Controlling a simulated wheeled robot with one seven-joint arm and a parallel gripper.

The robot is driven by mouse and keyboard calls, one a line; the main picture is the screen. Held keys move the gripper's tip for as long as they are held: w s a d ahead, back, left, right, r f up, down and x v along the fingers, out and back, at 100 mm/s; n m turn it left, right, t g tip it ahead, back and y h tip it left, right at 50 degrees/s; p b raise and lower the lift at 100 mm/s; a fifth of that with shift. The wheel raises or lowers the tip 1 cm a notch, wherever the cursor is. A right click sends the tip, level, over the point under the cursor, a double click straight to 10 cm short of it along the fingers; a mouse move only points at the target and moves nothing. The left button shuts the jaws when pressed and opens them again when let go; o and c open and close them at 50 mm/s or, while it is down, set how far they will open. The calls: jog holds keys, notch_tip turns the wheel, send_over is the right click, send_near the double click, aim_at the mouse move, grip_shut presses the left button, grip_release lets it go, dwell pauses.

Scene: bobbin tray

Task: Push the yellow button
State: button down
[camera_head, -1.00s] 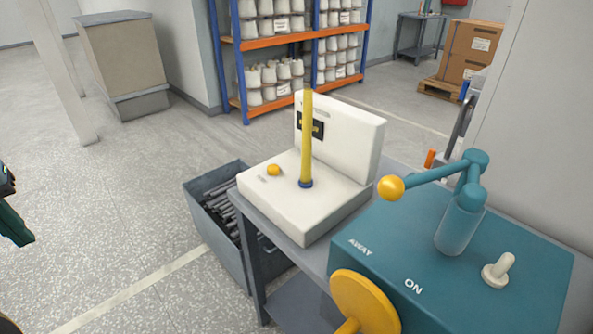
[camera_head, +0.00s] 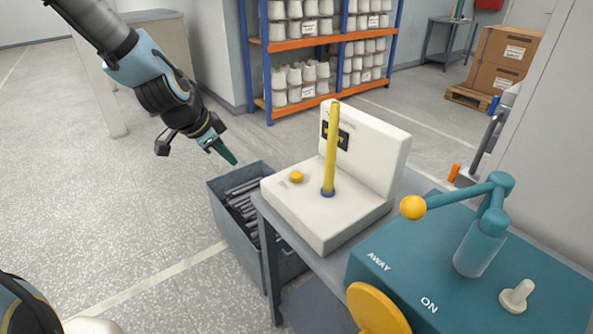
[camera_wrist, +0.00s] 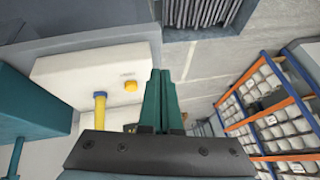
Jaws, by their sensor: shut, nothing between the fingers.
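The yellow button (camera_head: 296,177) is a small round knob on the flat base of a white device (camera_head: 330,218), left of an upright yellow rod (camera_head: 331,150) with a blue collar. My gripper (camera_head: 229,158) is shut and empty, pointing down and right. In the head view it is above and left of the button, apart from it, over the bin side. In the wrist view the button (camera_wrist: 131,86) lies just left of my shut green fingers (camera_wrist: 161,85), with the yellow rod (camera_wrist: 99,120) further left.
A grey bin (camera_head: 228,210) of dark rods stands left of the table. A teal machine (camera_head: 440,265) with a yellow-knobbed lever (camera_head: 412,207) and yellow wheel (camera_head: 377,310) is at right. A shelf of white cones (camera_head: 300,75) stands behind.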

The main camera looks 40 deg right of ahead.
aim_at(292, 175)
jog(key=s+d+r+m+h, duration=0.1)
jog(key=s+d+r+m, duration=0.1)
jog(key=d, duration=0.5)
jog(key=s+d+r+m+g+h, duration=0.1)
jog(key=s+d+r+m+h, duration=0.1)
jog(key=s+d+m, duration=0.2)
jog(key=d, duration=0.3)
jog(key=shift+p, duration=0.35)
jog(key=shift+s+f, duration=0.1)
jog(key=shift+f, duration=0.1)
notch_tip(292, 175, down, 9)
jog(key=b, duration=0.6)
jog(key=shift+r, duration=0.2)
dwell(0.6)
jog(key=shift+f+b, duration=0.45)
jog(key=shift+b, duration=0.1)
jog(key=shift+f+b, duration=0.45)
jog(key=shift+f, duration=0.05)
dwell(0.5)
jog(key=shift+r, duration=0.1)
jog(key=shift+r+p, duration=0.6)
jog(key=shift+r, duration=0.25)
